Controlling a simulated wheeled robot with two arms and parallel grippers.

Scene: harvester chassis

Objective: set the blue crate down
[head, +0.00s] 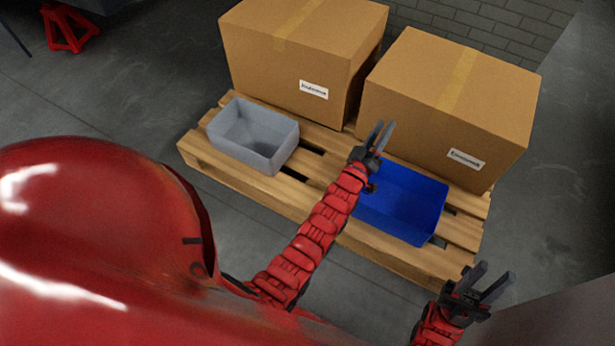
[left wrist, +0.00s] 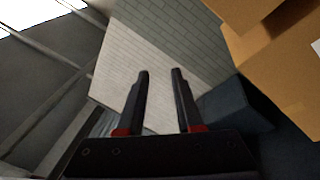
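The blue crate (head: 405,212) is an open, empty-looking box that appears to rest upright on the right part of the wooden pallet (head: 235,182). My left gripper (head: 384,124) is at the crate's back left corner, and its arm hides part of the crate's left end. Its fingers point toward the gap between the cardboard boxes. In the left wrist view its two fingers (left wrist: 160,75) are apart with nothing between them. My right gripper (head: 497,271) is open and empty, in front and to the right of the crate, apart from it.
A grey crate (head: 238,146) stands on the pallet's left part. A large cardboard box (head: 285,62) and another cardboard box (head: 432,112) stand along the back, close behind the crates. A red stand (head: 68,28) is at the far left. Floor in front of the pallet is clear.

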